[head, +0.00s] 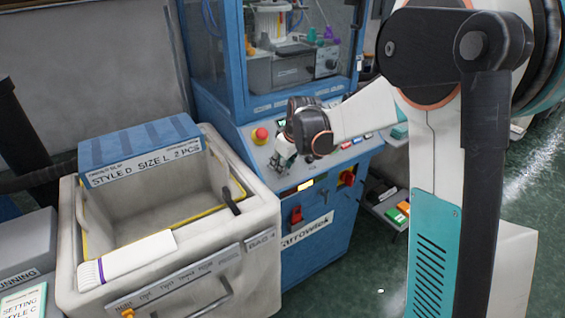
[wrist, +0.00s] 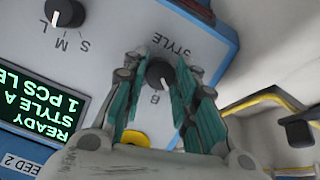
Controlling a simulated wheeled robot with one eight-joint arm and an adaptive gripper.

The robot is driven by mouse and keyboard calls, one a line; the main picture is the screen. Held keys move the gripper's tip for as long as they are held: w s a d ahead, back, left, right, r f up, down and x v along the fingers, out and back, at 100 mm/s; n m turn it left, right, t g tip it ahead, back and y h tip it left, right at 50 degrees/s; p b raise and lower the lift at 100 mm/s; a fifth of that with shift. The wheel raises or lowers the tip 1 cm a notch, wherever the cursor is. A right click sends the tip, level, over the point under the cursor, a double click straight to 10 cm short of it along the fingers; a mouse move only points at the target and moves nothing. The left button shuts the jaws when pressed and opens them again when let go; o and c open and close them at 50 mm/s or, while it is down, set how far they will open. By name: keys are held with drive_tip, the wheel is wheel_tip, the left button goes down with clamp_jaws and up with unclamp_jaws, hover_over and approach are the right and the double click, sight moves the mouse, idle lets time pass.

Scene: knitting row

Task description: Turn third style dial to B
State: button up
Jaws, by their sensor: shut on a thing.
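The style dial (wrist: 160,74) is a dark round knob on the grey control panel, labelled STYLE, in the wrist view. The letter B (wrist: 154,99) is printed beside it, upside down in the picture. A white pointer mark on the knob faces roughly the B side; its exact setting is hard to tell. The teal fingers of my gripper (wrist: 158,85) are closed around the knob, one on each side. In the head view my gripper (head: 283,160) is at the panel of the blue machine (head: 318,235), and the dial is hidden.
A size dial (wrist: 65,12) marked S, M, L and a screen (wrist: 45,105) reading "READY STYLE A" are near the style dial. A red emergency button (head: 260,135) stands left of my gripper. A pale bin (head: 150,240) stands in front, left of the machine.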

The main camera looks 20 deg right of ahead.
drive_tip(key=m, duration=0.3)
drive_tip(key=m+y+p, duration=0.1)
drive_tip(key=m, duration=0.2)
drive_tip(key=shift+d+y, duration=0.15)
drive_tip(key=shift+y, duration=0.15)
idle(0.5)
drive_tip(key=o, duration=1)
drive_tip(key=shift+o, duration=0.2)
drive_tip(key=shift+r, duration=0.1)
drive_tip(key=v, duration=1.1)
drive_tip(key=shift+d+r, duration=0.15)
drive_tip(key=shift+r, duration=0.2)
drive_tip(key=shift+s, duration=0.2)
